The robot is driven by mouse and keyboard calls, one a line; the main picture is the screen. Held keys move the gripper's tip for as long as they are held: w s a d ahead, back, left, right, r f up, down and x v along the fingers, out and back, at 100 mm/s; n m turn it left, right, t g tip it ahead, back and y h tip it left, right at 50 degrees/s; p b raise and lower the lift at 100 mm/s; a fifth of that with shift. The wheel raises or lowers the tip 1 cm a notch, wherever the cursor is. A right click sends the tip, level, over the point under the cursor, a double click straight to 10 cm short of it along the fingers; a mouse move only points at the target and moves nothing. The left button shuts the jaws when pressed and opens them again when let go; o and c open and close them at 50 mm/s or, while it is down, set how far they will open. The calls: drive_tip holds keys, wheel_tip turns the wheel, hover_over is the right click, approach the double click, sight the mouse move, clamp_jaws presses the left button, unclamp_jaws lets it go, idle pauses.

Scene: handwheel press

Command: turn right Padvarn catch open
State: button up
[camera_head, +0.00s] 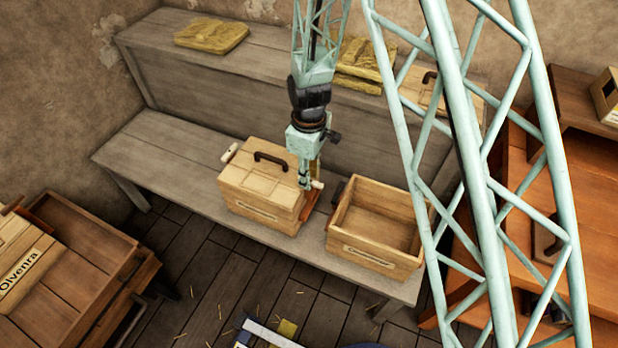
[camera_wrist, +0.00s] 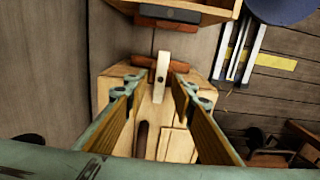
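A closed wooden box (camera_head: 258,185) with a dark handle on its lid stands on the lower bench; the label on its front is too small to read. A pale catch (camera_head: 317,184) shows at its right end, and another pale catch (camera_head: 229,153) at its left end. My gripper (camera_head: 305,181) points down at the box's right end, close to the right catch. In the wrist view, my gripper (camera_wrist: 158,84) is open, with one finger on each side of the right catch (camera_wrist: 162,72). Gaps show between both fingers and the catch.
An open, empty wooden crate (camera_head: 377,222) stands close on the right of the box. The lower bench (camera_head: 160,150) is clear to the left. Yellowish slabs (camera_head: 212,35) lie on the upper shelf. An Olvenra box (camera_head: 25,265) stands at the lower left.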

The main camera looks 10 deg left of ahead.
drive_tip(key=shift+f, duration=0.2)
drive_tip(key=shift+c, duration=0.2)
clamp_jaws()
